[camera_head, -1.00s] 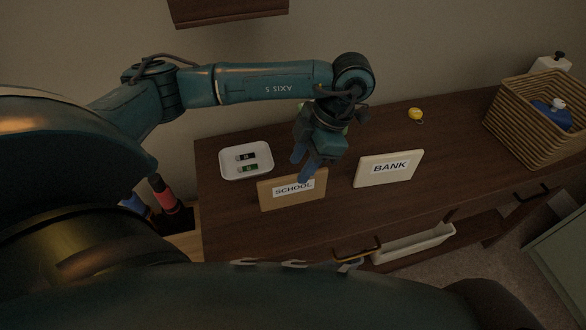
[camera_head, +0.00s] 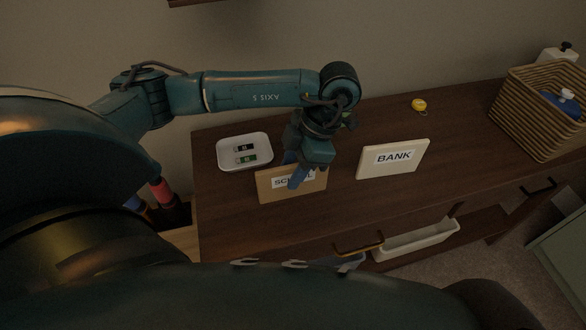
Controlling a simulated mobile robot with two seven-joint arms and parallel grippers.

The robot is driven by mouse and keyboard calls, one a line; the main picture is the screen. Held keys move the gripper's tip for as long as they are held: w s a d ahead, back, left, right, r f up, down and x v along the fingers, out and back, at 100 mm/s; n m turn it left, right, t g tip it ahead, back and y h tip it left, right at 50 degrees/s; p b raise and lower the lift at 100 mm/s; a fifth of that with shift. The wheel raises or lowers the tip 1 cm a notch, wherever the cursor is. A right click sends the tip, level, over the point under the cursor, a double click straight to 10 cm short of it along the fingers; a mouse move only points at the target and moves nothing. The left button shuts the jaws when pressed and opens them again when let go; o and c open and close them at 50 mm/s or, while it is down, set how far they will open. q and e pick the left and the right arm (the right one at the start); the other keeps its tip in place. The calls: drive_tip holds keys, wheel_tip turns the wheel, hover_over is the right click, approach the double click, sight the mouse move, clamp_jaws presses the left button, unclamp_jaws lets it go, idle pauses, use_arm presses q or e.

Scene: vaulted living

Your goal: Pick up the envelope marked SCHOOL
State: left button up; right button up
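My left gripper (camera_head: 294,170) points down at the SCHOOL envelope's upper edge. Its two blue fingers are apart. One finger covers the middle letters of the label, and the other shows at the top edge, partly hidden. I cannot tell whether either finger touches the envelope. My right gripper is not in view.
A yellow round object (camera_head: 418,104) lies at the back. A wicker basket (camera_head: 536,117) holding a blue item stands at the right. The cabinet top (camera_head: 345,205) is clear in front.

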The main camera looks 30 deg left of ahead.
use_arm(q)
drive_tip(key=shift+f, duration=0.1)
drive_tip(key=shift+c, duration=0.6)
clamp_jaws()
